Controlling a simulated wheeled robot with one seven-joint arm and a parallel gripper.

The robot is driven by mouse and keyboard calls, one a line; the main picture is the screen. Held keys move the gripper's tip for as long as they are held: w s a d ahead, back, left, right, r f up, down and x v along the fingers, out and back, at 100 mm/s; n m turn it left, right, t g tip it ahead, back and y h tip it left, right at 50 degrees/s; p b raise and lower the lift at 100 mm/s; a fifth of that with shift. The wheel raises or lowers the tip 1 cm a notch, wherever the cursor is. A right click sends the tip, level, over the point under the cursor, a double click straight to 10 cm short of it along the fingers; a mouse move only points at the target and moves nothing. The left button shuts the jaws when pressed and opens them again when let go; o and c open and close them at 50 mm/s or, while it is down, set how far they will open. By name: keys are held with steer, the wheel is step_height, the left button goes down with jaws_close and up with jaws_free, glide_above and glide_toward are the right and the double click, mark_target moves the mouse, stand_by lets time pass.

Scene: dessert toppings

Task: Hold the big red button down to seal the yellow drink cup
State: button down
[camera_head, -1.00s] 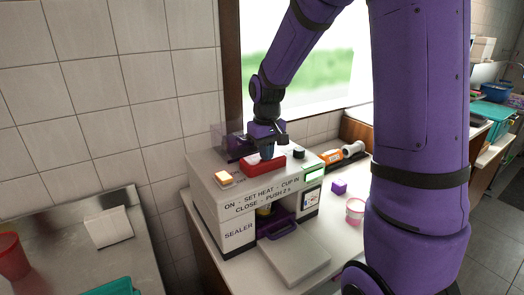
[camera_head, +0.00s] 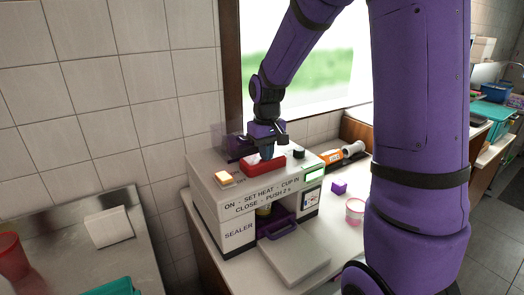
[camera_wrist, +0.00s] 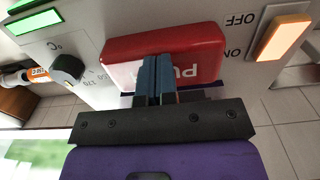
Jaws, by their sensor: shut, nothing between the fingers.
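The white sealer (camera_head: 238,232) stands on the counter with the big red button (camera_head: 254,168) on its top. The button also fills the upper middle of the wrist view (camera_wrist: 205,50). My gripper (camera_head: 267,154) is shut and empty, its fingertips (camera_wrist: 157,68) at the button's top face, over part of its lettering. They look touching, but how far the button is pressed I cannot tell. The yellow drink cup (camera_head: 263,211) shows only in part inside the sealer's opening, above a purple holder (camera_head: 283,228); the housing hides the rest.
An orange lit switch (camera_head: 223,179), a black knob (camera_head: 299,154) and a green display (camera_head: 314,173) flank the button.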

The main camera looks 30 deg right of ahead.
steer(key=shift+s+f, duration=0.3)
steer(key=shift+s, duration=0.05)
stand_by(0.4)
steer(key=shift+s+r, duration=0.35)
steer(key=shift+s, duration=0.4)
steer(key=shift+s+r, duration=0.35)
steer(key=shift+s, duration=0.35)
steer(key=shift+r, duration=0.1)
step_height(320, 180, up, 8)
steer(key=shift+s, duration=0.4)
steer(key=shift+s, duration=0.1)
steer(key=s+a+r+t, duration=0.2)
steer(key=s+a+r, duration=0.1)
steer(key=s, duration=0.6)
steer(key=s+a+r+t, duration=0.3)
steer(key=s, duration=0.7)
steer(key=shift+a+r, duration=0.3)
steer(key=shift+r, duration=0.1)
